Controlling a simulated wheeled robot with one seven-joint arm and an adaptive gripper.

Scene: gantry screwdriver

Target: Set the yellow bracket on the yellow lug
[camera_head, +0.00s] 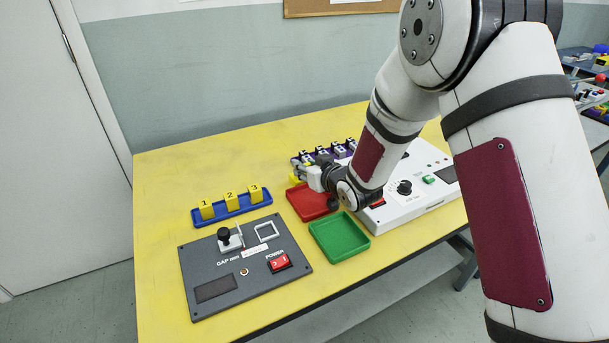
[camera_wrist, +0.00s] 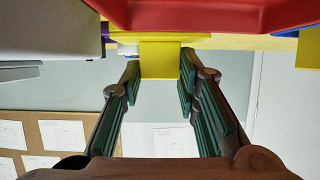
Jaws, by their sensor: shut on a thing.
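My gripper (camera_head: 308,175) is over the far edge of the red tray, at the left end of the purple rack. In the wrist view its fingers (camera_wrist: 158,85) are shut on a yellow bracket (camera_wrist: 160,60), which shows as a flat yellow face between the fingertips. The yellow bracket also shows in the head view (camera_head: 294,178), as a small yellow patch left of the gripper. I cannot make out a separate yellow lug; the gripper and arm hide part of that area. I cannot tell whether the bracket touches anything below.
A red tray (camera_head: 304,208) and a green tray (camera_head: 341,250) lie near the gripper. A blue rack (camera_head: 212,214) holds yellow numbered blocks. A dark panel (camera_head: 222,262), a white console (camera_head: 420,209) and a purple rack (camera_head: 298,160) stand on the yellow table (camera_head: 167,190). The table's far left is bare.

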